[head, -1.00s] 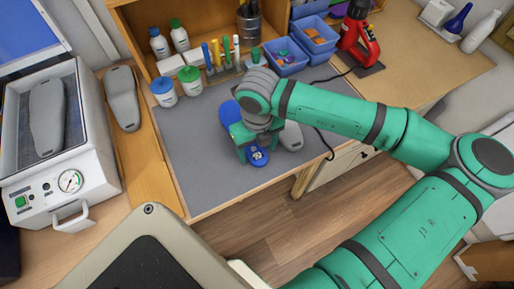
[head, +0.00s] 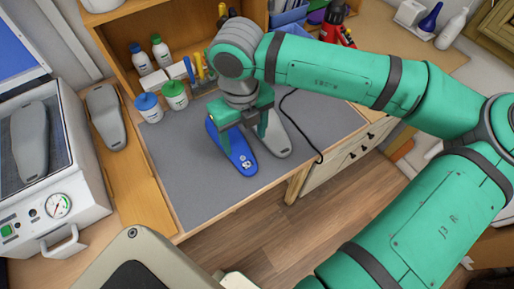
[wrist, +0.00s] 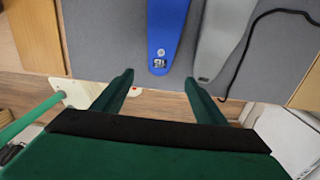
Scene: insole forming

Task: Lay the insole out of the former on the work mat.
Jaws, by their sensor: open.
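The blue insole (head: 238,158) lies flat on the grey work mat (head: 190,185), beside a similar grey foot-shaped piece (head: 279,140). In the wrist view the blue insole (wrist: 167,28) and the grey piece (wrist: 221,38) show at the top, close side by side. My gripper (head: 243,131) is open and empty above the mat, with its fingers apart over the two pieces; it partly hides them. In the wrist view its fingertips (wrist: 159,77) hold nothing. The former (head: 50,165) stands at the left with its lid raised and a grey foot form (head: 30,140) inside.
Another grey foot form (head: 106,117) lies on wood beside the former. Blue-capped (head: 149,108) and green-capped (head: 174,95) jars line the mat's back edge. A black cable (head: 312,140) crosses the mat's right side. The mat's front left is clear.

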